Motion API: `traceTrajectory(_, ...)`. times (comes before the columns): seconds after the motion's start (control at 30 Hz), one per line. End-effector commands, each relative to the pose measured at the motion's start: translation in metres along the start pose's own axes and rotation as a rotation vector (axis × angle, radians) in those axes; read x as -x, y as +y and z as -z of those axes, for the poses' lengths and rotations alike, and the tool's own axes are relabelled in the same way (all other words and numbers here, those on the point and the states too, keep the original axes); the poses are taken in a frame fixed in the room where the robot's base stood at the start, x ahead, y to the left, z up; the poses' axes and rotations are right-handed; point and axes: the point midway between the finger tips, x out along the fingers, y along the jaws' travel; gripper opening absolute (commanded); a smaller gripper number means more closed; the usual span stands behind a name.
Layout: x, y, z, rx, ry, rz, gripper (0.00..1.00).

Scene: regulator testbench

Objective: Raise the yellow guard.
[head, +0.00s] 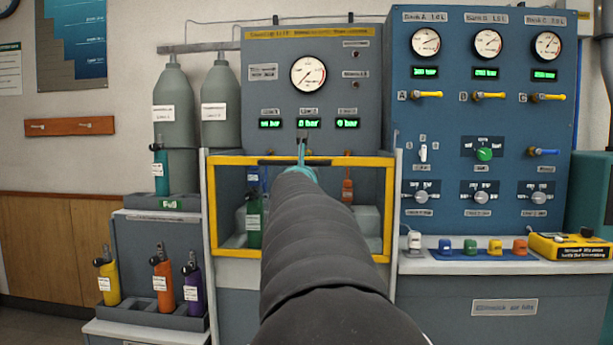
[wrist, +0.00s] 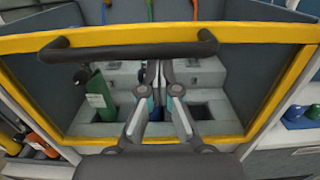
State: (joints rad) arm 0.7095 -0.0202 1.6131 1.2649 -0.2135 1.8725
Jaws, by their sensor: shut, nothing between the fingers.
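The yellow guard (head: 228,160) is a rectangular yellow frame with a clear opening, upright across the front of the middle bench bay. It also fills much of the wrist view (wrist: 270,33). A black bar handle (head: 272,162) runs along its top rail, and it shows in the wrist view (wrist: 100,38). My gripper (head: 302,148) is at the middle of the top rail, close to the handle, with its fingers shut and empty. In the wrist view my gripper (wrist: 158,68) lies just below the handle; I cannot tell whether they touch. My arm hides the middle of the guard.
Behind the guard stand a green cylinder (head: 254,222) and grey stepped blocks (wrist: 205,72). A gauge panel (head: 262,100) rises above. Grey tanks (head: 172,105) and a rack of coloured cylinders (head: 160,285) stand left. A blue panel (head: 450,130) and a shelf of coloured fittings stand right.

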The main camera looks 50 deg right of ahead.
Motion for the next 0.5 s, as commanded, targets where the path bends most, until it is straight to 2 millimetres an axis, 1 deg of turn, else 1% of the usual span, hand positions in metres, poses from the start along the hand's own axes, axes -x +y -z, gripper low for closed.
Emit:
traceTrajectory(0.07,0.003,0.0,0.008,-0.001,-0.006,0.0,0.0)
traceTrajectory(0.27,0.008,0.003,0.043,0.0,0.004,-0.003,0.0)
traceTrajectory(0.3,0.011,0.003,0.044,0.0,0.004,-0.004,0.0)
traceTrajectory(0.33,0.019,0.003,0.037,0.0,0.001,-0.004,0.0)
traceTrajectory(0.5,0.051,0.004,0.038,-0.001,0.005,-0.006,0.0)
